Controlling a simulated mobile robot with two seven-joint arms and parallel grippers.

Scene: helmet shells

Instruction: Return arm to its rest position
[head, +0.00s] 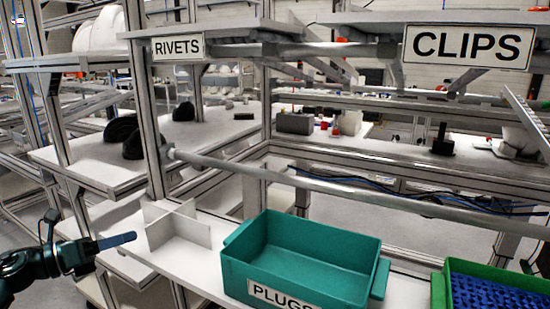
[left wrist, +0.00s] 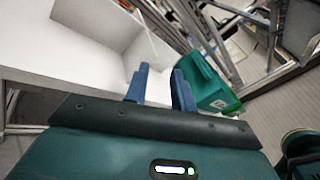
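My left gripper (head: 130,238) is at the left edge of the head view, beside the white shelf and left of a white cross-shaped divider. Its blue fingers point right. In the left wrist view the two fingers (left wrist: 160,72) stand a little apart with nothing between them. The gripper is open and empty. My right gripper is in neither view.
A teal bin labelled PLUGS (head: 305,255) looks empty and stands right of the white divider (head: 178,228). A green bin (head: 438,290) holds blue pieces. A rail (head: 300,182) crosses above the shelf. Dark shells (head: 122,130) sit on the left shelf.

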